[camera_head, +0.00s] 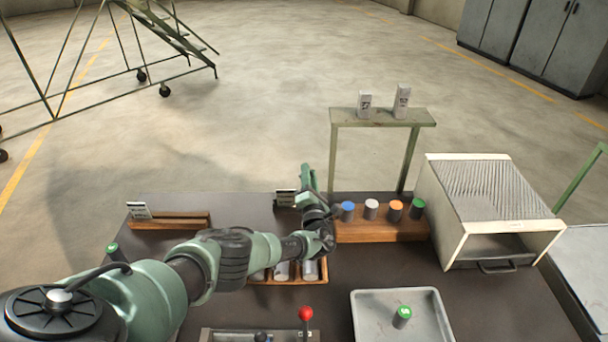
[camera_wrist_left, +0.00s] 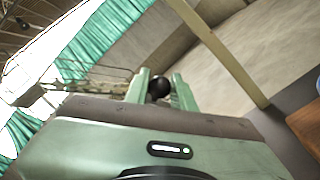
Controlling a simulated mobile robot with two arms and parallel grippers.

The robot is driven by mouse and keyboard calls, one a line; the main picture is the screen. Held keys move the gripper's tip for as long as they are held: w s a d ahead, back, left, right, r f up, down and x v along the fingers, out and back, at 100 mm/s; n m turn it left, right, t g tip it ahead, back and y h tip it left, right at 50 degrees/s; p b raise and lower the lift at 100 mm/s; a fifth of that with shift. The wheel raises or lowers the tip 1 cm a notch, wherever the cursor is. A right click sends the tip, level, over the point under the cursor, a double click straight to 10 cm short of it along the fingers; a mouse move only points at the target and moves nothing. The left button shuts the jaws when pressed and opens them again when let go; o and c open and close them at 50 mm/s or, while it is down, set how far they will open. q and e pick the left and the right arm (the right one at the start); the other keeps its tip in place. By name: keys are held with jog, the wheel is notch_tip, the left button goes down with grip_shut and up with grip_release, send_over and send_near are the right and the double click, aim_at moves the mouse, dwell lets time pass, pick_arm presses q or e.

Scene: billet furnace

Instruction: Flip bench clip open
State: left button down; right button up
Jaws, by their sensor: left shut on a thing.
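My left gripper (camera_head: 309,178) is over the far middle part of the dark bench, beside a wooden rack. In the left wrist view its two green fingers (camera_wrist_left: 161,90) are on either side of a black ball knob (camera_wrist_left: 160,87), and they are shut on it. The bench clip's body cannot be made out; my gripper and wrist cover that spot in the head view. A small card on a dark stand (camera_head: 285,198) is just left of the gripper. My right gripper is not in view.
A wooden rack (camera_head: 375,230) holds several coloured cylinders, with a green shelf frame (camera_head: 385,118) behind. A furnace box (camera_head: 490,205) stands at right. A grey tray (camera_head: 372,322) holds a green-topped cylinder (camera_head: 402,316). A red-knobbed lever (camera_head: 305,314) rises near the front.

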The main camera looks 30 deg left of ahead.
pick_arm(q)
jog(key=shift+w+d+f+m+t+h, duration=0.1)
jog(key=shift+w+d+m+t+h, duration=0.2)
jog(key=shift+m, duration=0.85)
jog(key=shift+w+d+f+m+t+h, duration=0.15)
jog(key=shift+d+m, duration=0.25)
jog(key=shift+m, duration=0.7)
jog(key=shift+w+d+f+m+t+h, duration=0.15)
jog(key=shift+w+d+m+h, duration=0.15)
jog(key=shift+m, duration=0.85)
jog(key=shift+d, duration=0.1)
jog(key=c, duration=1.2)
grip_release()
jog(key=p+v, duration=0.2)
jog(key=v, duration=0.5)
jog(key=shift+s+d+f, duration=0.15)
jog(key=shift+s, duration=0.2)
